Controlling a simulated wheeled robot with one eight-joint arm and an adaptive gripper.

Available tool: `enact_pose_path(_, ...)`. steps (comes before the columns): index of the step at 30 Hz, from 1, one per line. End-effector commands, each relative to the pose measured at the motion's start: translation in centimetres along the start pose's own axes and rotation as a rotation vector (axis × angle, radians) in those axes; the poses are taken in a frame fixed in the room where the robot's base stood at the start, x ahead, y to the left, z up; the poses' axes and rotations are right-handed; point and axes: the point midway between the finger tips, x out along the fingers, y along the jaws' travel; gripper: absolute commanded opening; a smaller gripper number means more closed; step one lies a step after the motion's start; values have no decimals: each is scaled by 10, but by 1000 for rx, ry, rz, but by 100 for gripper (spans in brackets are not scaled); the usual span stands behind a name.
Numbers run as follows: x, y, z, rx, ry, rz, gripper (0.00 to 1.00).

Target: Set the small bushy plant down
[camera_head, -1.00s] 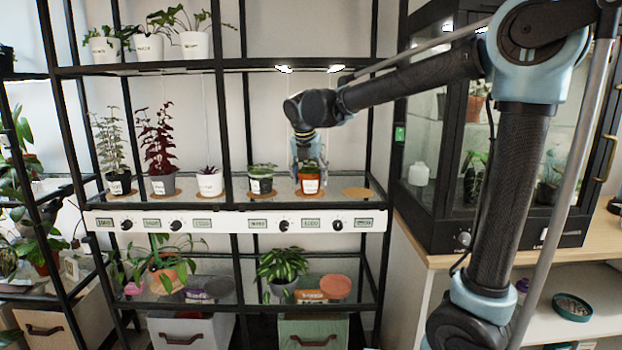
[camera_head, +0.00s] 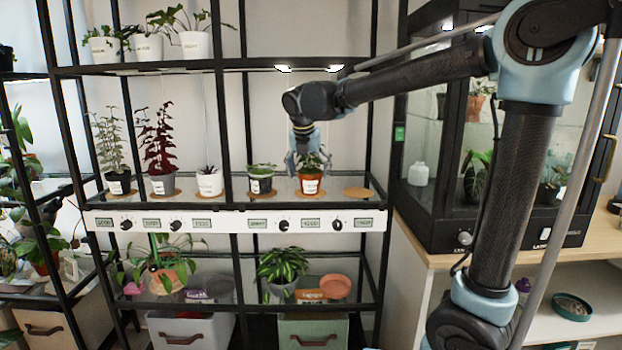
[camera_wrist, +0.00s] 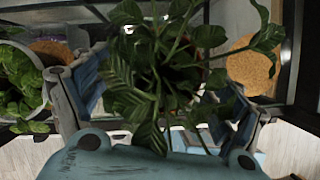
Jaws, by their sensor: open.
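The small bushy plant (camera_head: 312,163) has green leaves and stands upright in an orange pot with a white label (camera_head: 310,184). The pot appears to rest on a round cork mat (camera_head: 310,195) on the middle glass shelf. My gripper (camera_head: 303,164) is open, just above and behind the pot, among the leaves. In the wrist view the foliage (camera_wrist: 160,70) fills the middle between the spread fingers of my gripper (camera_wrist: 165,100). The leaves hide most of the pot there, and I cannot tell whether a finger touches it.
A dark pot with a low green plant (camera_head: 261,181) stands close on the left. A bare cork mat (camera_head: 357,192) lies on the right. More potted plants line the shelf's left. Black rack posts and the upper shelf (camera_head: 200,67) frame the space. A glass cabinet (camera_head: 440,180) stands at right.

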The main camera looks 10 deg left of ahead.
Motion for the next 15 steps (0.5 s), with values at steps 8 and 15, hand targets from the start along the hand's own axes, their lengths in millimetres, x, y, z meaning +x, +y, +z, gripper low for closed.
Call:
enact_pose_path(8,-42,0,0,-2,0,0,87)
enact_pose_path(15,-57,0,0,-1,0,0,87)
